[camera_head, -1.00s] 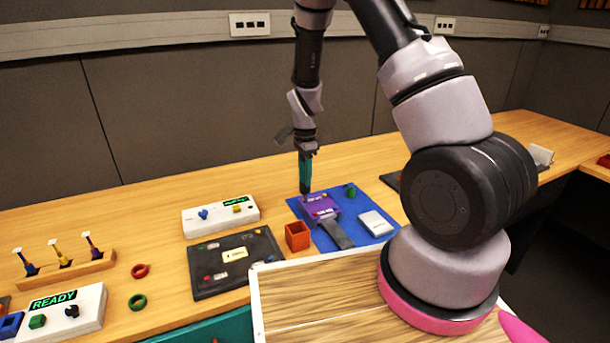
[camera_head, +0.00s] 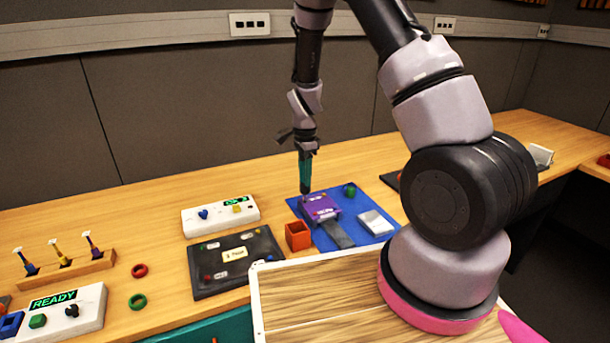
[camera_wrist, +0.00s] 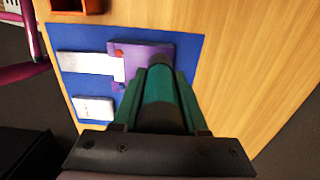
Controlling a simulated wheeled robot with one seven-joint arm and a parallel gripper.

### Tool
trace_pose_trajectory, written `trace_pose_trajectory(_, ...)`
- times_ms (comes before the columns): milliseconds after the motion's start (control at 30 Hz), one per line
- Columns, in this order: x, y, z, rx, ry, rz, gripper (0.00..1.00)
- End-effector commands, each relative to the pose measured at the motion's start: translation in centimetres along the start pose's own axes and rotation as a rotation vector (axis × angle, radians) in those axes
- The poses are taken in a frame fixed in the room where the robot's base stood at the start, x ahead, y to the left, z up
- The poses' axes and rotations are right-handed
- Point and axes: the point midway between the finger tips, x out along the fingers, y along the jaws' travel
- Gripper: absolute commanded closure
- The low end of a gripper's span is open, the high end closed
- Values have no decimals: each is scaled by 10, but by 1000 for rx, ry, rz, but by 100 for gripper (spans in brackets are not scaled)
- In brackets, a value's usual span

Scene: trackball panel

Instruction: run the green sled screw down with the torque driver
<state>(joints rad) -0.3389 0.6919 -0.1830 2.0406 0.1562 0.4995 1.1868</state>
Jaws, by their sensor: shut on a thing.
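My gripper (camera_head: 304,146) is shut on a teal torque driver (camera_head: 305,168) with a dark lower end. The driver points down, its lower end at the back left corner of the purple sled (camera_head: 324,212). A small green piece (camera_head: 350,190) stands on the blue mat (camera_head: 362,205), behind and right of the sled.
A grey strip (camera_head: 337,235) runs forward from the sled, with a white block (camera_head: 376,222) to its right. An orange open box (camera_head: 298,236) stands close at the left. A black panel (camera_head: 222,281) and a white display box (camera_head: 221,214) lie further left. Bare wood lies behind the mat.

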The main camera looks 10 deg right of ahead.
Motion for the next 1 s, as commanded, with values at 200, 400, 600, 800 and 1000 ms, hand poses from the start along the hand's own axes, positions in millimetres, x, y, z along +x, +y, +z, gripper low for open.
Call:
trace_pose_trajectory(200,-10,0,1,-1,0,1,100)
trace_pose_trajectory(400,-27,0,0,0,0,-1,100)
trace_pose_trajectory(600,-44,0,0,0,0,-1,100)
trace_pose_trajectory(800,-57,0,0,0,0,0,100)
trace_pose_trajectory(1000,-60,0,0,0,0,1,100)
